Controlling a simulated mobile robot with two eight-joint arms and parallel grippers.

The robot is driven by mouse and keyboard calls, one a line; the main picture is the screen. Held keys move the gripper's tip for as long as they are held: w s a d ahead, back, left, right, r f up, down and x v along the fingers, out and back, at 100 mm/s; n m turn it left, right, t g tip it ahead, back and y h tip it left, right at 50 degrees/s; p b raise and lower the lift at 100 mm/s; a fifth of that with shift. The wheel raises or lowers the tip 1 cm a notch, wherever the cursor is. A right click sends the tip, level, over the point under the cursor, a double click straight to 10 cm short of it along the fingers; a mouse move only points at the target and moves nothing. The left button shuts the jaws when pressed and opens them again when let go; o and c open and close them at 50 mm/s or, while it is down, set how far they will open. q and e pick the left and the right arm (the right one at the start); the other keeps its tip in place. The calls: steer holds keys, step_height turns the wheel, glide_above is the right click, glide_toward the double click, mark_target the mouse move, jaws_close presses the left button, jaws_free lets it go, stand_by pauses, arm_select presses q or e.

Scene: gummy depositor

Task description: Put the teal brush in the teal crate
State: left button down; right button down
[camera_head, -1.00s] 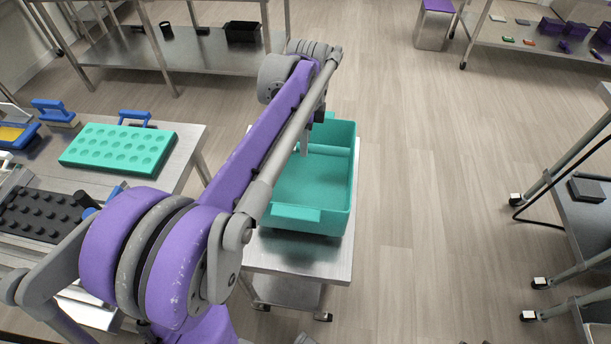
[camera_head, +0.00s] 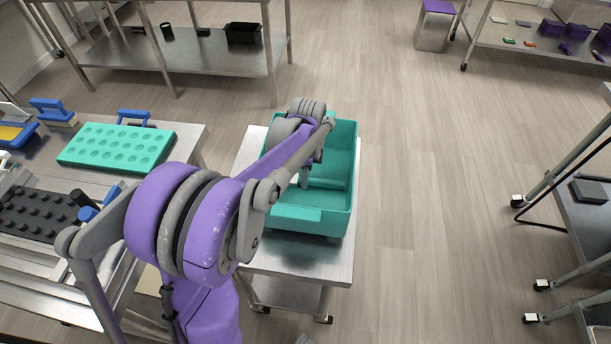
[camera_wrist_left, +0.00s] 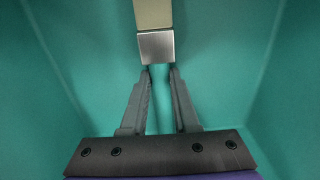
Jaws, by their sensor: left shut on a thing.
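The teal crate (camera_head: 308,218) stands open on a small steel cart. My left gripper (camera_head: 305,183) reaches down inside it, partly hidden by my arm. In the left wrist view my left gripper (camera_wrist_left: 159,74) is shut on the teal brush, whose metal ferrule (camera_wrist_left: 155,47) and beige bristles (camera_wrist_left: 153,13) show beyond the fingertips. The teal handle blends with the teal crate walls and floor around it. I cannot tell whether the brush touches the crate floor. My right gripper is not in view.
The steel cart (camera_head: 290,262) has bare top at the crate's front. A table at left holds a teal mould tray (camera_head: 118,147), a dark studded plate (camera_head: 35,212) and blue-handled tools (camera_head: 135,117). Open floor lies right of the cart. Steel shelving stands at the right edge.

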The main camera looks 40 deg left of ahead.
arm_select(q)
steer(key=shift+f, duration=0.1)
steer(key=c, duration=0.7)
jaws_free()
steer(key=shift+o, duration=0.2)
steer(key=shift+r, duration=0.25)
step_height(320, 180, up, 12)
steer(key=p, duration=0.1)
steer(key=shift+d+f, duration=0.1)
